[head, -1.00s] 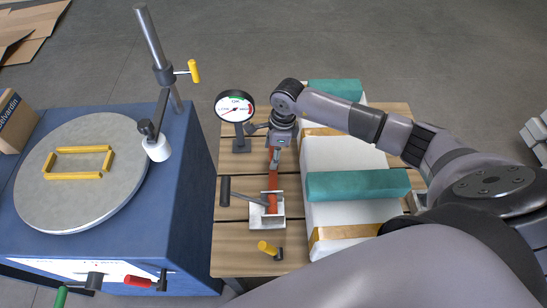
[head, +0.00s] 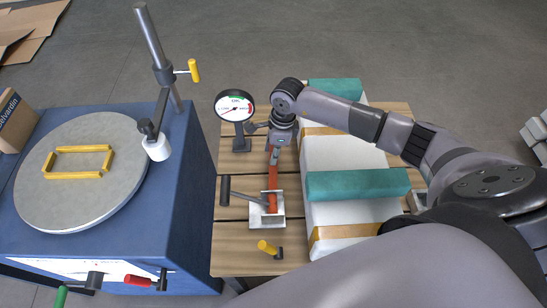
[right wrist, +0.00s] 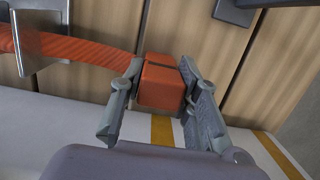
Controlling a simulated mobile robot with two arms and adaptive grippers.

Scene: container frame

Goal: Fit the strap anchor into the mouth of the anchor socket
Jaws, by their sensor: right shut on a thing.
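My right gripper (head: 276,147) is above the pallet in the head view, at the upper end of an orange strap (head: 272,178). In the right wrist view the fingers of this gripper (right wrist: 160,100) are shut on an orange block, the strap anchor (right wrist: 162,82), with the strap running off to the left. The strap leads down to a pale metal bracket (head: 266,222) with a black-handled lever (head: 225,190); the bracket also shows in the right wrist view (right wrist: 40,40). I cannot tell for sure which part is the anchor socket; its mouth is not clear. My left gripper is not in view.
A round gauge (head: 235,106) stands just left of my right gripper. A yellow-handled part (head: 268,247) is near the bracket. A blue cabinet (head: 185,200) with a turntable (head: 80,210) stands left.

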